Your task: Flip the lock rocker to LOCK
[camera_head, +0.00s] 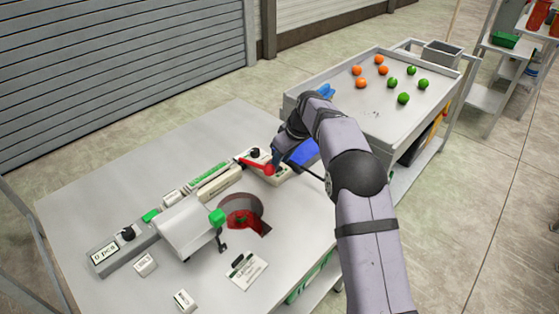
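No part is readable as the lock rocker at this size. A pale box with a red lever (257,166) and a black knob (255,153) stands at the table's far side. My gripper (279,158) is at the right end of this box, close to the lever. My arm hides part of that area, and I cannot tell whether the gripper touches anything or how its fingers stand. A small dark part (238,261) lies by a white labelled plate (248,271) near the front. The labels are too small to read.
The grey table (110,170) also holds a grey cover (188,226) with a green knob (217,216), a round opening with red inside (240,217), and a counter box (104,256) reading "0 pcs". A tray cart (335,90) with orange and green balls stands behind my arm. The table's left is clear.

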